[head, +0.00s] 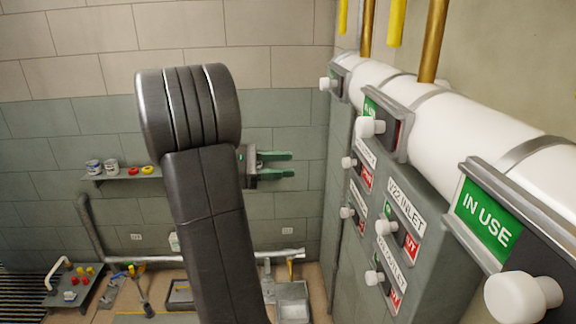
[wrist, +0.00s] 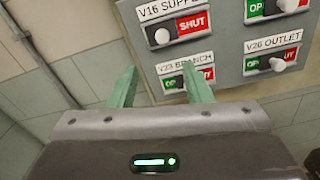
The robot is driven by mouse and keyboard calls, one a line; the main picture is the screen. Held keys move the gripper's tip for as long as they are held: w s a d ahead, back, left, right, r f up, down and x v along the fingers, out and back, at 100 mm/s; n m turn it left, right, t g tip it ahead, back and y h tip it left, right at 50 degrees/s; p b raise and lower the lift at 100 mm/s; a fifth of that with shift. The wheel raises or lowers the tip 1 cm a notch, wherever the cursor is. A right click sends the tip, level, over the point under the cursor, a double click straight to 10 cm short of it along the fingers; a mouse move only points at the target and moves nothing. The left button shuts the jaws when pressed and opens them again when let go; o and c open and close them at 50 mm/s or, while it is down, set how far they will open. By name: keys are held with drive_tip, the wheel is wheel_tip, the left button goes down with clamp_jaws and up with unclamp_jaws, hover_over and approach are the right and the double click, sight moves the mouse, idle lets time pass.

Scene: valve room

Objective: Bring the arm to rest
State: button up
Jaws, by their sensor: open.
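My gripper (head: 276,166) shows in the head view right of my dark arm, with two green fingers pointing right toward the valve cabinet. In the wrist view my gripper (wrist: 160,88) has its green fingers spread apart with nothing held between them. Beyond the fingers is the grey panel (wrist: 226,45) with sliding signs and white knobs. The V23 BRANCH sign (wrist: 186,66) shows between and behind the fingers, partly covered by the right finger. I cannot tell whether a finger touches the panel. My arm hides part of the back wall in the head view.
The grey valve cabinet (head: 414,262) and white pipe (head: 470,115) fill the right side, with white knobs sticking out. A wall shelf (head: 125,179) holds cans and colored rings. Low down are a tray (head: 293,301) and a panel with colored knobs (head: 78,289).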

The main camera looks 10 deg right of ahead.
sight(343, 163)
drive_tip(key=d+p, duration=0.1)
drive_tip(key=d, duration=0.8)
drive_tip(key=s+d+p, duration=0.1)
drive_tip(key=d, duration=0.3)
drive_tip(key=shift+d+p, duration=0.3)
drive_tip(key=shift+d, duration=0.1)
